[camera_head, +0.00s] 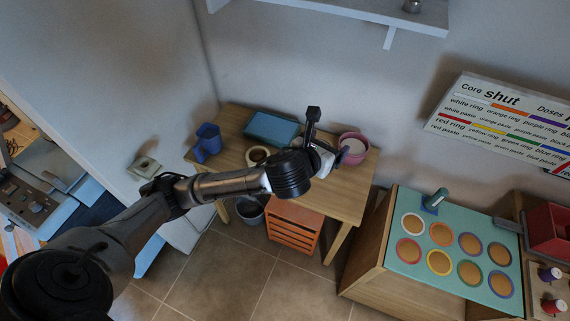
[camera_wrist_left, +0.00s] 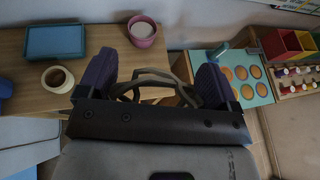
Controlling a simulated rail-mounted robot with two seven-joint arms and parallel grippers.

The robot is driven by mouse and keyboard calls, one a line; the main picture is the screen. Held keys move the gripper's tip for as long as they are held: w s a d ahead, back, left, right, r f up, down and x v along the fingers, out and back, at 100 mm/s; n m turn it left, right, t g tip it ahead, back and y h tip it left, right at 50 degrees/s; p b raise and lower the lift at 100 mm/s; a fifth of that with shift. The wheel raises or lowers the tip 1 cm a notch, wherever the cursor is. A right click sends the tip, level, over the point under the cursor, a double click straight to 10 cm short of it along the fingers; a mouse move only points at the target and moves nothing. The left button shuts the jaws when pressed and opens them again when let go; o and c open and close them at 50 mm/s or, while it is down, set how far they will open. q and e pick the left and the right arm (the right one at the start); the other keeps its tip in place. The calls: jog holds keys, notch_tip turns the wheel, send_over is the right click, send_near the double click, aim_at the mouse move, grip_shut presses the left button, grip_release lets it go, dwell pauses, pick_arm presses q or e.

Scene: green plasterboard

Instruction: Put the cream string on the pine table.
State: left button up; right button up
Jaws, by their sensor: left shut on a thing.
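The pine table (camera_head: 345,195) stands against the wall in the middle of the head view; its wood top (camera_wrist_left: 20,105) also shows at the left of the wrist view. My left gripper (camera_head: 318,140) is over the right part of the table in the head view. In the left wrist view my left gripper (camera_wrist_left: 156,76), with purple finger pads set apart, is shut on the cream string (camera_wrist_left: 150,72), which shows as a shaded beige loop between the fingers. The string cannot be made out in the head view. My right gripper is not in view.
On the table are a blue jug (camera_head: 207,142), a blue tray (camera_head: 270,130), a tape roll (camera_head: 257,156) and a pink pot (camera_head: 353,148). Below are an orange crate (camera_head: 293,225) and a bin (camera_head: 249,210). A teal board with colored rings (camera_head: 400,222) stands right. The table's front right is clear.

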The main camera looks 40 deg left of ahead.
pick_arm(q)
jog(key=w+a+f+n+y+b, duration=0.15)
jog(key=a+f+b, duration=0.25)
jog(key=f+b, duration=0.55)
jog(key=w+a+f+g+b, duration=0.15)
jog(key=a+f+b, duration=0.35)
jog(key=f, duration=0.8)
jog(key=w+a+f+n+t+y+b, duration=0.1)
jog(key=w+a+f+b, duration=0.1)
jog(key=f+b, duration=0.75)
jog(key=shift+g+y, duration=0.25)
jog(key=shift+g, duration=0.1)
jog(key=w+a+f+b, duration=0.1)
jog(key=w+a+f, duration=0.1)
jog(key=w+f, duration=0.1)
jog(key=w+a+f+b, duration=0.1)
jog(key=w+a+f, duration=0.2)
jog(key=w+a+f+b, duration=0.1)
jog(key=w+a+f, duration=0.1)
jog(key=w+f, duration=0.1)
jog(key=shift+w+a+f, duration=0.1)
jog(key=shift+w+a, duration=0.05)
jog(key=shift+w, duration=0.25)
notch_tip(320, 180, down, 4)
jog(key=shift+r+b, duration=0.2)
jog(key=shift+b, duration=0.75)
jog(key=shift+f, duration=0.25)
jog(key=shift+s, duration=0.1)
